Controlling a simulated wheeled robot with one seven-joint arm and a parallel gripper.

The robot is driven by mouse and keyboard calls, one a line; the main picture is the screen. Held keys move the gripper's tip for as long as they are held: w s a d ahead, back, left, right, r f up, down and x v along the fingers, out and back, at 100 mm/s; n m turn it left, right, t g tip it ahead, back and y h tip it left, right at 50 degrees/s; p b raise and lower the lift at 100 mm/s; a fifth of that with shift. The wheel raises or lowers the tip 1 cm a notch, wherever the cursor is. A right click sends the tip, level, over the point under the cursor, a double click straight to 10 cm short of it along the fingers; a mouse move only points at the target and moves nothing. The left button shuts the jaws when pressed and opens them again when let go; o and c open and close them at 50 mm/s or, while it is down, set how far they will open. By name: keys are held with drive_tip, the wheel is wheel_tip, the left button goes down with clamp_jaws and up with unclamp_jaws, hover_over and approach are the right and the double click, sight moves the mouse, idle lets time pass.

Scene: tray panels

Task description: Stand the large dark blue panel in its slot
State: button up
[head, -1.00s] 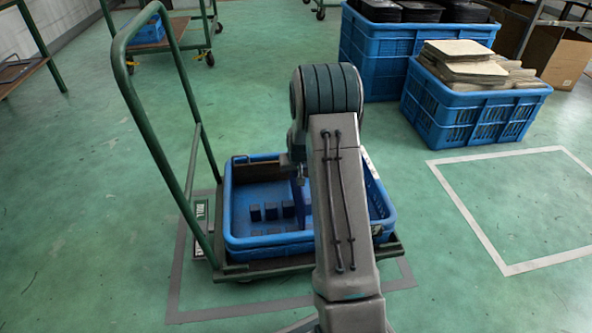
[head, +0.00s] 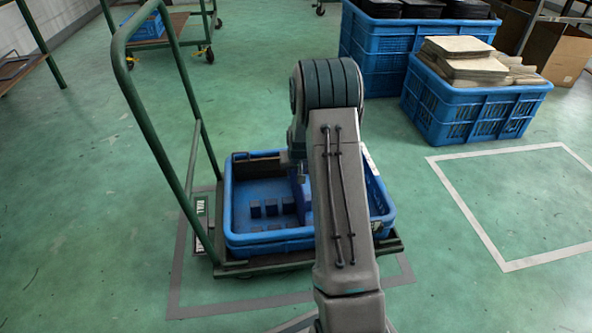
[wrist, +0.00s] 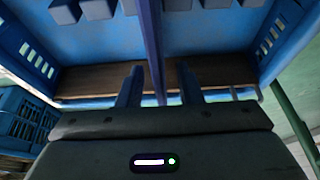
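The dark blue panel (wrist: 150,40) shows edge-on in the wrist view as a thin upright strip. It runs between small blue blocks (wrist: 97,8) on either side; whether its foot is fully seated is hidden. My gripper (wrist: 159,67) has its two fingers apart, one on each side of the panel, with a visible gap on both sides. In the head view the panel (head: 303,192) is mostly hidden behind my arm, inside the blue tray (head: 270,244). Several blocks (head: 271,208) stand on the tray floor to its left.
The tray sits on a trolley (head: 262,267) with a tall green handle (head: 163,110) at left. Blue crates (head: 480,112) stand behind at right, one loaded with light slabs (head: 462,48).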

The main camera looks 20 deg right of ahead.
drive_tip(key=p+v, duration=0.5)
drive_tip(key=v, duration=0.8)
drive_tip(key=s+a+r+p, duration=0.35)
drive_tip(key=r+p, duration=0.25)
drive_tip(key=r, duration=0.4)
drive_tip(key=s+a+r+n+p, duration=0.1)
drive_tip(key=s+a+r+p, duration=0.25)
drive_tip(key=r+p, duration=0.55)
drive_tip(key=s+a+r+p, duration=0.3)
drive_tip(key=s+r+p, duration=0.15)
drive_tip(key=r, duration=0.75)
drive_tip(key=s+a+r+n+p, duration=0.1)
drive_tip(key=s+a+r+p, duration=0.2)
drive_tip(key=s+r+p, duration=0.5)
drive_tip(key=s+a+r+n+g+y+p, duration=0.1)
drive_tip(key=s+a+r+p, duration=0.3)
drive_tip(key=s+r+p, duration=0.5)
drive_tip(key=w+v, duration=0.1)
drive_tip(key=v, duration=0.4)
drive_tip(key=shift+r, duration=0.2)
